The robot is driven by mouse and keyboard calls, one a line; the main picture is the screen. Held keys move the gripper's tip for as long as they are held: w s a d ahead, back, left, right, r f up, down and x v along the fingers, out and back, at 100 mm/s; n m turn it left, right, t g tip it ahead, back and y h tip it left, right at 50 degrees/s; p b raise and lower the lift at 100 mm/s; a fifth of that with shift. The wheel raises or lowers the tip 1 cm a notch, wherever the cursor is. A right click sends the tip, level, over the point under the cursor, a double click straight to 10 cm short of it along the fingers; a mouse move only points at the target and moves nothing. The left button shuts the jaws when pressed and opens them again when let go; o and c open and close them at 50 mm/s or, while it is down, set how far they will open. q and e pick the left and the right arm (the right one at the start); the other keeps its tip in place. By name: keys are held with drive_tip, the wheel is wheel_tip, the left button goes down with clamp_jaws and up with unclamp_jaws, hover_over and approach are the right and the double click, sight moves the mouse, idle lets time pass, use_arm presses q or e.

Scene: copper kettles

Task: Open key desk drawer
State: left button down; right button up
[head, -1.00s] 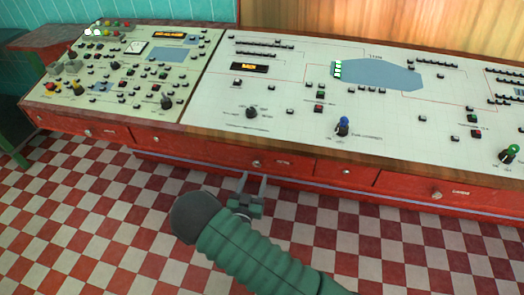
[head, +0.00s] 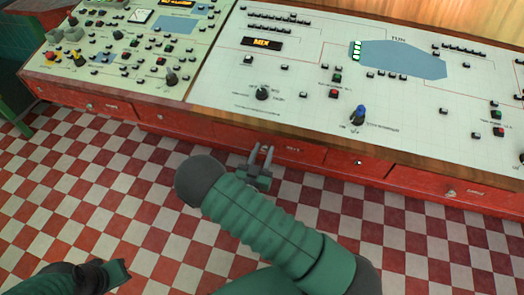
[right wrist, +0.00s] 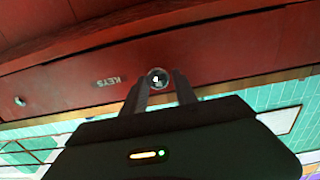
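The key desk drawer (head: 315,156) is a red front in the long desk, and it looks shut. Its label reads KEYS in the right wrist view (right wrist: 109,82), where the picture is turned upside down. A round shiny knob (right wrist: 157,78) sits beside the label. My right gripper (head: 262,150) is at the drawer front in the head view and hides the knob there. In the right wrist view its two fingers (right wrist: 159,88) are apart, with the knob between their tips; contact cannot be told. My left gripper (head: 119,272) is low at the left, over the floor, its fingers unclear.
The desk top (head: 300,110) carries a white control panel with buttons, dials and a blue-topped lever (head: 358,115). Other red drawers with knobs (head: 451,193) line the front on both sides. The red and white checkered floor (head: 120,190) before the desk is clear.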

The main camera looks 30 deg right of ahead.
drive_tip(key=shift+d, duration=0.35)
clamp_jaws()
drive_tip(key=shift+w+f, duration=0.1)
drive_tip(key=shift+a, duration=0.2)
idle(0.4)
